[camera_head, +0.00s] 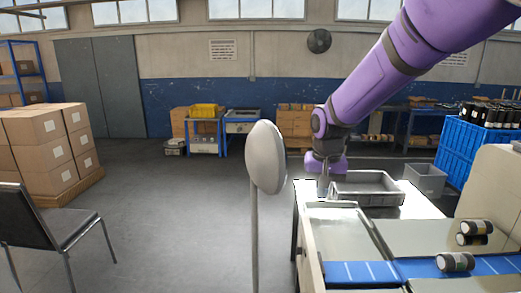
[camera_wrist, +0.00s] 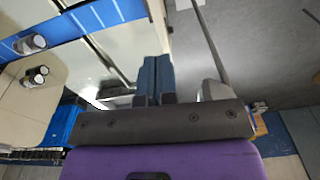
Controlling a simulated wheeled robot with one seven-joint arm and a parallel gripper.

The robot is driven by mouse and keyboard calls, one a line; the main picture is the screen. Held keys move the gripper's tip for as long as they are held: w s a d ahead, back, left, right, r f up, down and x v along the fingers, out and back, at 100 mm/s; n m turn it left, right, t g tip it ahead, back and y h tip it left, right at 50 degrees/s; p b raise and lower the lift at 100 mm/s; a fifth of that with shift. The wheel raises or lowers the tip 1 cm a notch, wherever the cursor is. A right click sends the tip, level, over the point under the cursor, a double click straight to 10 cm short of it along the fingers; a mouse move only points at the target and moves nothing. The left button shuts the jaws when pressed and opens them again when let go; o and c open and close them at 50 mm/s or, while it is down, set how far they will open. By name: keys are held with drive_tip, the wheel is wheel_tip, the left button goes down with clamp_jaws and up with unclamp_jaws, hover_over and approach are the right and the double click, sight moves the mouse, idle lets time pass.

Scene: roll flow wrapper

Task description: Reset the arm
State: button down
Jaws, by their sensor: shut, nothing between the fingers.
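My purple arm reaches in from the upper right of the head view.
A grey tray (camera_head: 345,202) sits on the white table (camera_head: 415,207). Dark rolls with pale labels (camera_head: 455,262) lie by the blue conveyor strip (camera_head: 350,273). A blue crate (camera_head: 455,155) of dark containers is at right. A pale disc on a pole (camera_head: 254,215) stands left of the table.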

drive_tip(key=s+d+r+t, duration=0.2)
drive_tip(key=s+d+r, duration=0.45)
drive_tip(key=s, duration=0.35)
drive_tip(key=s+d+r+t, duration=0.1)
drive_tip(key=s+d+r, duration=0.55)
drive_tip(key=s, duration=0.35)
drive_tip(key=s+d+n+t, duration=0.1)
drive_tip(key=s+d, duration=0.1)
drive_tip(key=s, duration=0.7)
